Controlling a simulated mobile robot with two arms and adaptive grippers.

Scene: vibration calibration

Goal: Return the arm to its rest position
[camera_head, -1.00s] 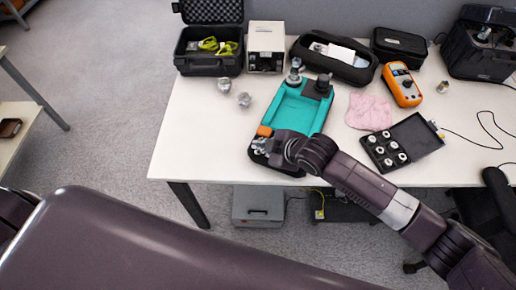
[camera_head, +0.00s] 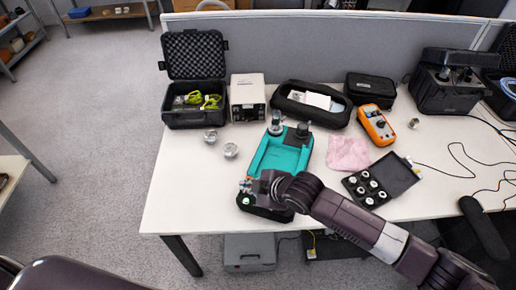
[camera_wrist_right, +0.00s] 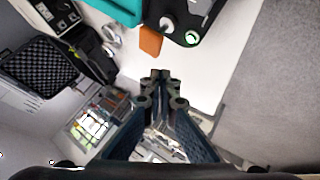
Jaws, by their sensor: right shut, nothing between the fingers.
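My right arm (camera_head: 365,229) reaches in from the lower right across the white table. Its gripper (camera_head: 246,185) is over the front left end of a teal and black device (camera_head: 283,152). In the right wrist view the gripper's fingers (camera_wrist_right: 161,76) are together with nothing between them. The device shows at the top there, with an orange part (camera_wrist_right: 150,41) and a green-lit button (camera_wrist_right: 192,38) just beyond the fingertips. I cannot tell whether they touch. A dark link of mine shows at the lower left of the head view; my left gripper is out of view.
An open black case (camera_head: 197,95), a white box (camera_head: 247,98), a black pouch (camera_head: 313,103) and an orange meter (camera_head: 376,125) stand behind. A pink cloth (camera_head: 348,153) and an open case of metal pieces (camera_head: 382,180) lie right. The table's front left is clear.

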